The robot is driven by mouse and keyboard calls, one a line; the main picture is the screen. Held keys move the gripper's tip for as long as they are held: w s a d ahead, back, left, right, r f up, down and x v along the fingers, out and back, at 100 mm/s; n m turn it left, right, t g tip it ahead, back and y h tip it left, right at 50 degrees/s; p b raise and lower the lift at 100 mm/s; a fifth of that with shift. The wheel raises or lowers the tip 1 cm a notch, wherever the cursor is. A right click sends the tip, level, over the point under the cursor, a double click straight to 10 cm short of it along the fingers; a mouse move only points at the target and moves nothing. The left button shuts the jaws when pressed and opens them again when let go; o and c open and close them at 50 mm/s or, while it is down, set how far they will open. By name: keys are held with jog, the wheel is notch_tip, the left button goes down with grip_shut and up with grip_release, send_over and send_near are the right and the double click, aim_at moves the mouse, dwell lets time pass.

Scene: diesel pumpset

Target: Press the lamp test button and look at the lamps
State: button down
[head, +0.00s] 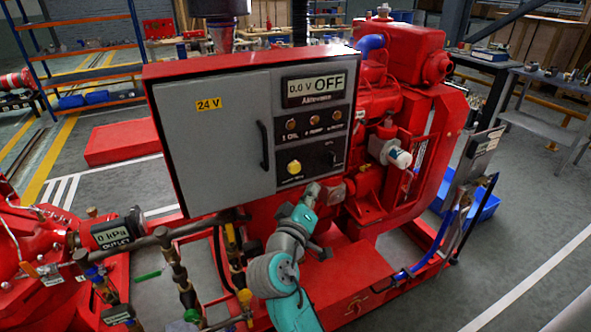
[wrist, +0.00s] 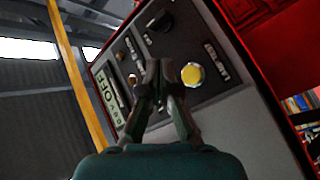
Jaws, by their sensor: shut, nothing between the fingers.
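The red control box has a dark panel with a yellow button (head: 294,167) at its lower left. A row of three small lamps (head: 314,120) sits above it; they look dull amber-brown, with no bright glow. The display (head: 315,88) reads 0.0 V OFF. My gripper (head: 313,188) is in front of and below the panel. In the wrist view my gripper (wrist: 157,72) is shut and empty, pointing at the panel. The yellow button (wrist: 193,75) shows just right of the fingertips, apart from them in the picture. I cannot tell the gap to the panel.
A dark rotary knob (head: 331,158) sits right of the button, and it shows above the fingertips in the wrist view (wrist: 158,19). The grey cabinet door (head: 215,135) with a black handle is left of the panel. Red engine parts (head: 385,100) stand on the right; pipes (head: 170,250) run below.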

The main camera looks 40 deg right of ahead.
jog(key=shift+w+d, duration=0.25)
jog(key=shift+w, duration=0.7)
jog(key=shift+w+d, duration=0.3)
jog(key=shift+w, duration=0.6)
jog(key=shift+w+d, duration=0.25)
jog(key=shift+w, duration=0.7)
jog(key=shift+w, duration=0.15)
jog(key=shift+w+d, duration=0.15)
jog(key=shift+w, duration=0.1)
jog(key=shift+w+d, duration=0.1)
jog(key=shift+w, duration=0.3)
dwell(0.3)
jog(key=shift+s+a, duration=0.25)
jog(key=shift+s, duration=0.55)
jog(key=shift+s, duration=0.1)
jog(key=shift+s+a, duration=0.25)
jog(key=shift+s, duration=0.5)
jog(key=shift+s+a, duration=0.2)
jog(key=shift+s, duration=0.6)
jog(key=shift+s+a, duration=0.25)
jog(key=shift+s, duration=0.5)
